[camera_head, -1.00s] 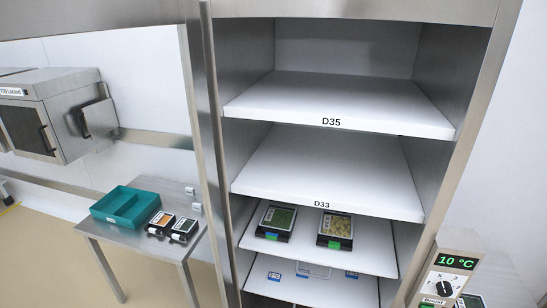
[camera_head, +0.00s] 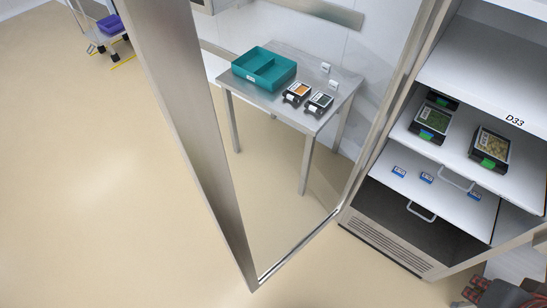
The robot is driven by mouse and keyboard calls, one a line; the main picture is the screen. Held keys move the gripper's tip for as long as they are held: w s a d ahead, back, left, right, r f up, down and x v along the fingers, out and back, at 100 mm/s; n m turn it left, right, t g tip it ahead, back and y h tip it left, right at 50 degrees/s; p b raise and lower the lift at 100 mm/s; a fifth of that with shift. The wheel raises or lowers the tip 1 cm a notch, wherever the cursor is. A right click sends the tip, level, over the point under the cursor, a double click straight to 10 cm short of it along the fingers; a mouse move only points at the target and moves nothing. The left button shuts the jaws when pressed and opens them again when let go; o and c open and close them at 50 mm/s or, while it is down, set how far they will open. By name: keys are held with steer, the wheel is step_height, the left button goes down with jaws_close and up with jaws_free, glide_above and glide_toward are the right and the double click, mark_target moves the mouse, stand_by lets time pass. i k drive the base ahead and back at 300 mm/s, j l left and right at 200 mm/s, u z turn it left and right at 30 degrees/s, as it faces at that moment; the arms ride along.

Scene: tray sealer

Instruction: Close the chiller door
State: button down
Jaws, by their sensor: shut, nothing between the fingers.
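The chiller door (camera_head: 205,130) is a glass panel in a steel frame and stands wide open. Its free edge is the thick upright at the left, and its bottom rail (camera_head: 298,245) runs back to the hinge side beside the cabinet. The chiller (camera_head: 385,243) is at the right with its front uncovered, showing white shelves. My gripper (camera_head: 478,290) shows at the bottom right corner as dark grey and reddish parts, partly cut off. It is shut and empty, well apart from the door.
Dark food trays (camera_head: 432,123) sit on a chiller shelf marked D33 above. A trolley with a purple bin (camera_head: 110,25) is far left. The floor at left is clear.

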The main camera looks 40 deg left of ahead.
mark_target(162, 34)
steer(key=k+j+z, duration=0.1)
steer(key=k+j, duration=0.15)
steer(key=j, duration=0.3)
steer(key=k+j, duration=0.25)
steer(key=j, duration=0.25)
steer(key=k+j+z, duration=0.15)
steer(key=j, duration=0.35)
steer(key=k+j, duration=0.4)
steer(key=k+j+z, duration=0.15)
steer(key=k+j, duration=0.15)
steer(key=j, duration=0.3)
steer(key=j+z, duration=0.1)
steer(key=j, duration=0.35)
